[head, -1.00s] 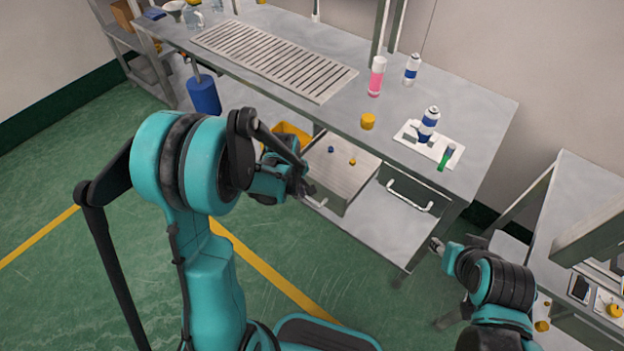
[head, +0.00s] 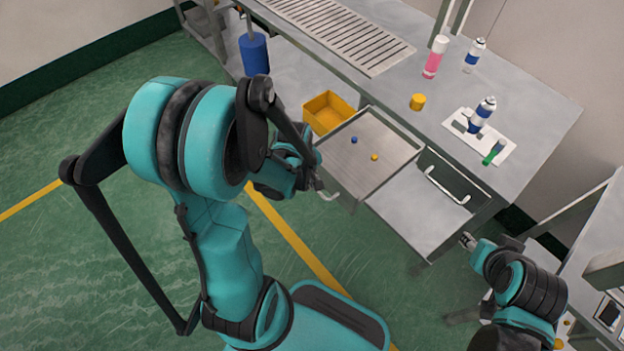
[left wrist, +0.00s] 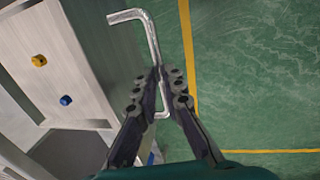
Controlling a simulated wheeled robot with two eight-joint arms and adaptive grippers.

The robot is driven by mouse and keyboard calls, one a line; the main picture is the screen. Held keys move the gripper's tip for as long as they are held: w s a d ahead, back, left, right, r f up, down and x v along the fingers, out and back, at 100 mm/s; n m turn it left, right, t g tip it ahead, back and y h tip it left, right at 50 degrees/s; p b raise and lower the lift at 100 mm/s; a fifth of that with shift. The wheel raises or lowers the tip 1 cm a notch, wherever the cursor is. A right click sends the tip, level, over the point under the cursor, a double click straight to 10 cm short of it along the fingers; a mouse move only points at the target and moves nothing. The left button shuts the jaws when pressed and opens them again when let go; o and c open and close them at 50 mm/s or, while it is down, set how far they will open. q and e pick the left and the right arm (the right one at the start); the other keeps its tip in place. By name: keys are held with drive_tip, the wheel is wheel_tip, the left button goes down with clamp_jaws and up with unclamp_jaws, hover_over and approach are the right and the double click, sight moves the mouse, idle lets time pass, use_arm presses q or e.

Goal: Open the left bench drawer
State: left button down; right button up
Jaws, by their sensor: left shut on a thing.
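The left bench drawer (head: 369,152) is a grey metal tray standing out from under the bench. A small blue cap (head: 354,140) and a small yellow cap (head: 375,157) lie in it; both also show in the left wrist view, blue (left wrist: 65,100) and yellow (left wrist: 39,60). My left gripper (head: 319,184) is at the drawer's front. In the left wrist view its fingers (left wrist: 162,80) are shut on the bent silver drawer handle (left wrist: 149,32). My right gripper (head: 467,240) is near the bench's right leg, apart from the drawers; its jaws are too small to read.
A second drawer with a silver handle (head: 446,186) is to the right. A yellow bin (head: 327,112) stands left of the open drawer. On the bench are a pink-and-white can (head: 435,57), a yellow cap (head: 417,101) and a white tray (head: 510,148). Green floor lies clear in front.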

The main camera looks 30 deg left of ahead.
use_arm(q)
drive_tip(key=c, duration=1.6)
unclamp_jaws()
drive_tip(key=shift+r, duration=0.1)
wheel_tip(320, 180, up, 12)
drive_tip(key=s, duration=0.2)
drive_tip(key=shift+a+f, duration=0.2)
drive_tip(key=shift+a, duration=0.15)
drive_tip(key=s+d+r+m+t, duration=0.2)
drive_tip(key=d+r+m+t, duration=0.3)
drive_tip(key=m, duration=0.9)
drive_tip(key=d, duration=0.2)
drive_tip(key=shift+s+d+y, duration=0.35)
drive_tip(key=shift+d+y, duration=0.05)
